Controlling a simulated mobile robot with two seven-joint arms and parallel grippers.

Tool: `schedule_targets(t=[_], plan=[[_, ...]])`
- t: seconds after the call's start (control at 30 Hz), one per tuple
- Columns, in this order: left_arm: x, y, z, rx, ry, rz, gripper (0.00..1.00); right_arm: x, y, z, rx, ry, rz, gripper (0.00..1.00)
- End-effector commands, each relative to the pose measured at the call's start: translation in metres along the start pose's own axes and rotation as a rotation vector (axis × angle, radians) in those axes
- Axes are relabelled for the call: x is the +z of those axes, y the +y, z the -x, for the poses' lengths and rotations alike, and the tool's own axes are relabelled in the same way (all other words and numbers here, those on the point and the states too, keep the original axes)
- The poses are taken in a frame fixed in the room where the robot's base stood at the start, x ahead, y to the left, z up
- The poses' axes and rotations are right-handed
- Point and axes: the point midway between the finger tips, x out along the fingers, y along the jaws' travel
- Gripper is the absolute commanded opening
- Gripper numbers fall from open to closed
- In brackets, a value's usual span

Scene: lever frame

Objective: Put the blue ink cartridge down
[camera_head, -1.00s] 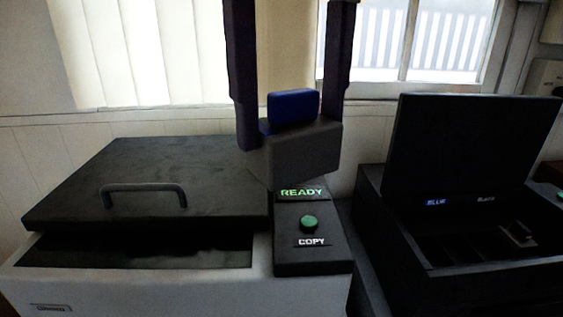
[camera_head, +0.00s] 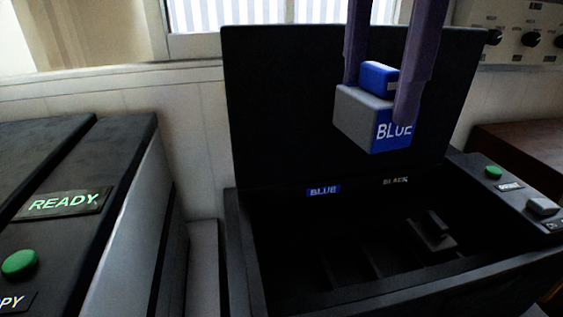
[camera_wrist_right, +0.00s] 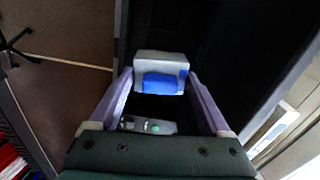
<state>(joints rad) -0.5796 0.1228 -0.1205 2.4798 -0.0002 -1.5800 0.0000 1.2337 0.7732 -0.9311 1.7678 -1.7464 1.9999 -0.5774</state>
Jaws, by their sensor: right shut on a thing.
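The blue ink cartridge (camera_head: 358,113) is a grey block with a blue top piece and a blue face marked BLUE. My right gripper (camera_head: 382,88) is shut on its blue top piece and holds it in the air. The cartridge also shows between the fingers in the right wrist view (camera_wrist_right: 160,63). It hangs in front of the raised lid (camera_head: 290,100) of the black printer (camera_head: 232,245), above the open bay. In the bay a BLUE label (camera_head: 323,190) is at left and a BLACK label (camera_head: 395,180) at right. My left gripper is not in view.
A dark block with a raised grip (camera_head: 432,238) sits in the bay below the BLACK label. Thin dividers split the dark bay floor. The copier with a READY sign (camera_head: 62,203) stands at left. A green button (camera_head: 493,172) is on the printer's right side.

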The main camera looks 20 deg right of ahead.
Motion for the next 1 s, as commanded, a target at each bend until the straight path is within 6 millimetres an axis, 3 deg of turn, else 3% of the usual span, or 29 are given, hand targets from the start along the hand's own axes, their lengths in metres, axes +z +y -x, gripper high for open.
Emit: schedule_targets(t=[0.17, 0.37, 0.63, 1.0], plan=[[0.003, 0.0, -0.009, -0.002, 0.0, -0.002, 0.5, -0.003, -0.001, -0.018, 0.005, 0.001, -0.116, 0.25], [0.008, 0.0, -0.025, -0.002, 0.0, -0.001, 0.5, -0.003, 0.001, -0.073, 0.011, 0.0, -0.124, 0.25], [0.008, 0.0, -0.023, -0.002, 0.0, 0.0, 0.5, -0.004, 0.001, -0.141, 0.008, 0.002, -0.124, 0.25], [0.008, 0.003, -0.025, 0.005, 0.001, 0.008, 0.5, -0.003, 0.0, -0.188, 0.006, 0.001, -0.122, 0.25]])
